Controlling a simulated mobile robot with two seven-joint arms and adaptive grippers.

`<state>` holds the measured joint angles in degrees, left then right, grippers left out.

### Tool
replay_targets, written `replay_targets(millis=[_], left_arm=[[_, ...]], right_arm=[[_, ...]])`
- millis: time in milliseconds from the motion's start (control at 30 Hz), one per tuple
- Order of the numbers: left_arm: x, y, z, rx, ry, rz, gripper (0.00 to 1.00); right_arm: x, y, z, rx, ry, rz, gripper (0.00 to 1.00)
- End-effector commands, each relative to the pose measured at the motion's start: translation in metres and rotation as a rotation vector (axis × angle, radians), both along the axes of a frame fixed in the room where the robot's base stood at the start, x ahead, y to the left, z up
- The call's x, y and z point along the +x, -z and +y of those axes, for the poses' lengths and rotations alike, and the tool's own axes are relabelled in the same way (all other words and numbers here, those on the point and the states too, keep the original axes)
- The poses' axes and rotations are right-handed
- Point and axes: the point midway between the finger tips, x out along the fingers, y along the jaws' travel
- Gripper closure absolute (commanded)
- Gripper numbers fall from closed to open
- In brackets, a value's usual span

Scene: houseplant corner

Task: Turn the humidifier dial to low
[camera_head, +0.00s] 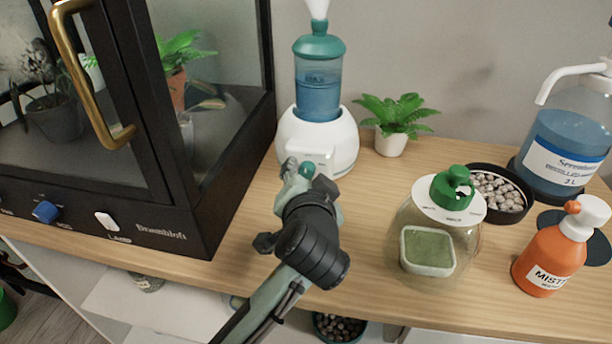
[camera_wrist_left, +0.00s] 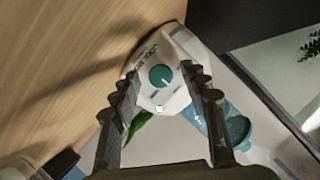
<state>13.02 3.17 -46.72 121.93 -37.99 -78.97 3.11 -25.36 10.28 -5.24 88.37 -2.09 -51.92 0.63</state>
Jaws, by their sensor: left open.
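The humidifier (camera_head: 318,140) has a white base, a blue water tank and a teal cap with mist rising from it. It stands on the wooden shelf beside the black cabinet. My left gripper (camera_head: 296,172) is at its front panel, and partly hides it in the head view. In the left wrist view, the teal round dial (camera_wrist_left: 160,76) on the white panel lies between the two open fingers of my left gripper (camera_wrist_left: 160,92). A small pale pointer mark shows on the dial; the labels around it are too small to read. My right gripper is not in view.
The black glass cabinet (camera_head: 228,160) with a brass handle (camera_head: 84,75) is left of the humidifier. A small potted plant (camera_head: 394,122), a green-topped jar (camera_head: 440,225), a pebble dish (camera_head: 500,192), an orange mister bottle (camera_head: 551,257) and a large blue bottle (camera_head: 566,150) stand to the right.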

Motion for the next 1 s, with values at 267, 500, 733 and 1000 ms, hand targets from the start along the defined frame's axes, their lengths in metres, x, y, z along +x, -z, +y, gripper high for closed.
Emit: replay_targets(millis=[267,500,733,1000], left_arm=[[-0.037,-0.013,-0.002,-0.004,0.002,0.002,0.55],[-0.084,-0.031,-0.004,-0.004,0.004,0.002,0.55],[-0.109,-0.041,-0.004,-0.002,0.002,0.000,0.55],[-0.112,-0.042,-0.004,0.000,0.000,0.001,0.55]], right_arm=[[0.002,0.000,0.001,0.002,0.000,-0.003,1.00],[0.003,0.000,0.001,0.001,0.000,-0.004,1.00],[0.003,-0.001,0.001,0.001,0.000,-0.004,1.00],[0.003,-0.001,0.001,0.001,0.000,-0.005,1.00]])
